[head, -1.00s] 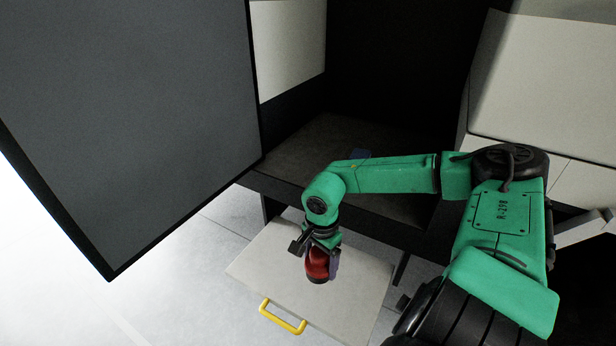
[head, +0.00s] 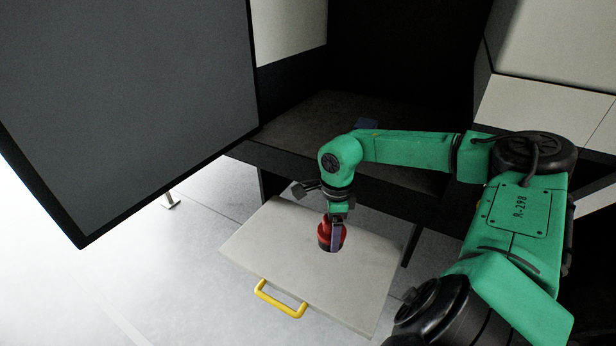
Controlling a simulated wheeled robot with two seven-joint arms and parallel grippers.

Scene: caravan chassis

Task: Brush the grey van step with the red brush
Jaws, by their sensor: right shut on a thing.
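The grey van step (head: 283,247) is a flat light-grey board below the dark doorway, with a yellow handle (head: 280,299) on its front edge. The red brush (head: 325,234) is upright over the middle of the step, its dark bottom at or just above the surface; I cannot tell whether it touches. My right gripper (head: 336,222) comes down from the green arm and is shut on the red brush, hiding part of it. My left gripper is not in view.
A large dark door panel (head: 130,110) stands open at the left. Behind the step is the dark van floor (head: 330,125), with a small blue thing (head: 367,124) on it. Pale cabinets (head: 545,115) stand at the right. The bright floor at the lower left is clear.

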